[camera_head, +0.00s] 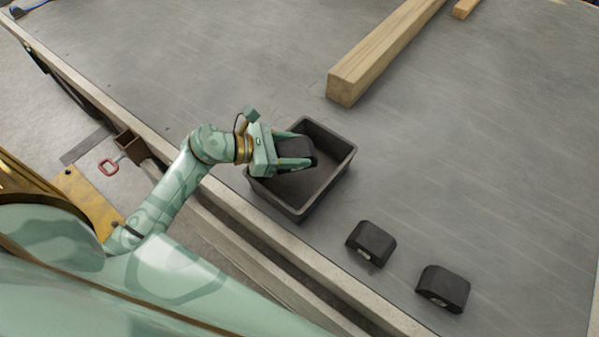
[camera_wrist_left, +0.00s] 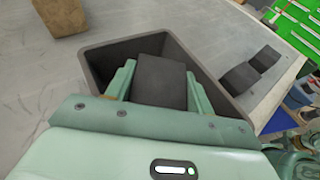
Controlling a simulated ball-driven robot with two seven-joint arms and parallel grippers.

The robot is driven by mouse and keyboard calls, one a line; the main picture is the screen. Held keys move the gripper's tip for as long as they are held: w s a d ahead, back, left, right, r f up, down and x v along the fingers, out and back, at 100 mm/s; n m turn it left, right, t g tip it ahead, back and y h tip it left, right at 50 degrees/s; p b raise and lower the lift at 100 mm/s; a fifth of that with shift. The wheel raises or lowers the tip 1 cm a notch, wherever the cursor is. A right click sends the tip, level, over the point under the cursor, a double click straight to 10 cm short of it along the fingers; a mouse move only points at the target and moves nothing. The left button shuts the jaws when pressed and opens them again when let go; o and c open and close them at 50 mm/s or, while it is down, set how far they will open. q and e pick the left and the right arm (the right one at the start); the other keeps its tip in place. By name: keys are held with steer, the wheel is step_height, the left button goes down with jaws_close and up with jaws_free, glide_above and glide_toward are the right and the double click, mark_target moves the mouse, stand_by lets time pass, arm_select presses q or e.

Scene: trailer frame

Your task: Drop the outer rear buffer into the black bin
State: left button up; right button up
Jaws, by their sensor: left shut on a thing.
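The black bin (camera_head: 321,189) stands open on the grey trailer deck near its edge. My left gripper (camera_head: 295,155) is shut on a black rubber buffer (camera_head: 297,149) and holds it over the bin's opening. In the left wrist view the held buffer (camera_wrist_left: 161,82) sits between the two fingers, with the bin's wall (camera_wrist_left: 102,60) around and behind it. Two more black buffers lie on the deck, a nearer one (camera_head: 370,243) and one farther right (camera_head: 443,288). The gap between the held buffer and the bin floor cannot be judged. My right gripper is not in view.
A long wooden beam (camera_head: 385,50) lies behind the bin, with a smaller wood piece (camera_head: 464,8) at the top. The deck right of the beam is clear.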

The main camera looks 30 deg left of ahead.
arm_select(q)
steer(key=o, duration=1.2)
steer(key=shift+o, duration=0.2)
steer(key=p+v, duration=0.2)
steer(key=v, duration=1.4)
steer(key=shift+s+a, duration=0.2)
